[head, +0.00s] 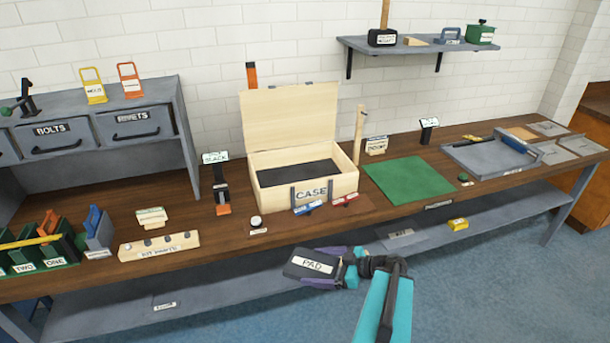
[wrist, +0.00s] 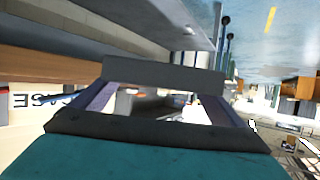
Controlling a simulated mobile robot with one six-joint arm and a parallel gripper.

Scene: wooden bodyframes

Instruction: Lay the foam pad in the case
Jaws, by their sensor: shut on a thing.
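The foam pad (head: 308,264) is a dark grey slab with a white PAD label. My gripper (head: 325,267) is shut on it, with purple fingers on two sides, and holds it in the air in front of the bench's front edge. In the wrist view the pad (wrist: 165,73) shows edge-on across the fingertips. The case (head: 336,189) is a pale wooden box on the bench, beyond the pad, with its lid (head: 290,118) raised. A dark, flat surface shows inside it. The case's front (wrist: 20,117) shows upside down at the left of the wrist view.
A round white-topped item (head: 256,222) stands front left, a black stand (head: 221,190) left, and a wooden post (head: 359,134) right. A green mat (head: 409,180) is bare.

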